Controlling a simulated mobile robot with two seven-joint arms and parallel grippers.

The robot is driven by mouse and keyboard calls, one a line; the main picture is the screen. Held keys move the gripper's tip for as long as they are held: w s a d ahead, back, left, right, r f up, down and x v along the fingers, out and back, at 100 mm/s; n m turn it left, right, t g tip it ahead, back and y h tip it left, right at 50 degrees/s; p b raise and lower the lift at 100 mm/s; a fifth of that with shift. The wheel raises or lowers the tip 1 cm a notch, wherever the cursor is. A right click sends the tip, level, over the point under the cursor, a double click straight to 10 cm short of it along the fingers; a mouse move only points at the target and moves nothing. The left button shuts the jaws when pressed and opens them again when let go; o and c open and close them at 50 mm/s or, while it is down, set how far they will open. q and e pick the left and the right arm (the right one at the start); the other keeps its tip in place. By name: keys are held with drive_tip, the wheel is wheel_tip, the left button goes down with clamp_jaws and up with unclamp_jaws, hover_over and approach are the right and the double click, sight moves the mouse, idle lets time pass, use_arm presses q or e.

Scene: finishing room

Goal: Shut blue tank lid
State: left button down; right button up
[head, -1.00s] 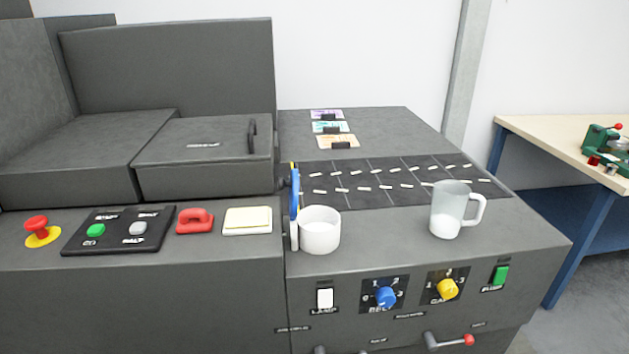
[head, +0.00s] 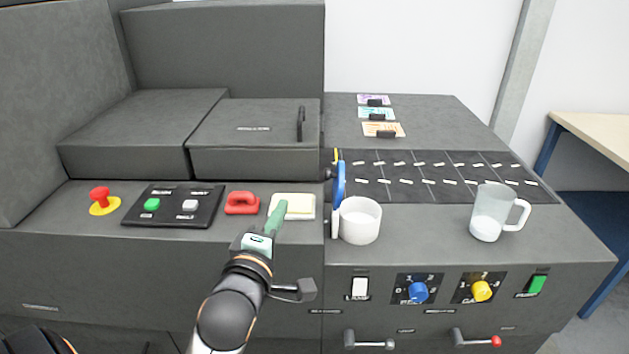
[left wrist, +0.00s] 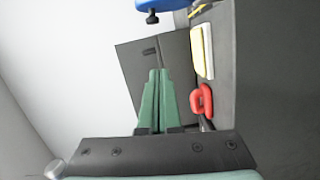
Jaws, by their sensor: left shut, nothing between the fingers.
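The blue lid (head: 340,185) shows nearly edge-on in the head view and stands upright at the left side of a white round pot (head: 361,222). The pot's top is uncovered. A blue part at the top edge of the left wrist view (left wrist: 165,4) looks like this lid, mostly cut off. My left gripper (head: 281,207) has green fingers, shut and empty, over the front panel by the cream pad, left of the lid and apart from it. The shut fingers also show in the left wrist view (left wrist: 158,75). My right gripper is not in view.
A cream pad (head: 300,207), red handle (head: 241,203), button panel (head: 172,206) and red stop button (head: 99,195) lie to the left. A frosted mug (head: 488,214) stands right of the pot. A dark box with an upright handle (head: 301,123) is behind.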

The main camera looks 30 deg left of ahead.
use_arm(q)
drive_tip(key=b+x, duration=0.2)
drive_tip(key=b, duration=0.1)
drive_tip(key=shift+w+a, duration=0.2)
drive_tip(key=shift+w, duration=0.05)
drive_tip(key=x, duration=0.2)
drive_tip(key=p+x, duration=0.1)
drive_tip(key=x, duration=0.2)
drive_tip(key=p+x, duration=0.1)
drive_tip(key=x, duration=0.1)
drive_tip(key=shift+w+r, duration=0.35)
drive_tip(key=shift+w, duration=0.1)
drive_tip(key=shift+w+d+f, duration=0.1)
drive_tip(key=shift+w+d, duration=0.25)
drive_tip(key=shift+d, duration=0.2)
drive_tip(key=shift+w+d+f, duration=0.1)
drive_tip(key=shift+w+d, duration=0.2)
drive_tip(key=shift+d, duration=0.3)
drive_tip(key=shift+w+d, duration=0.3)
drive_tip(key=shift+d, duration=0.2)
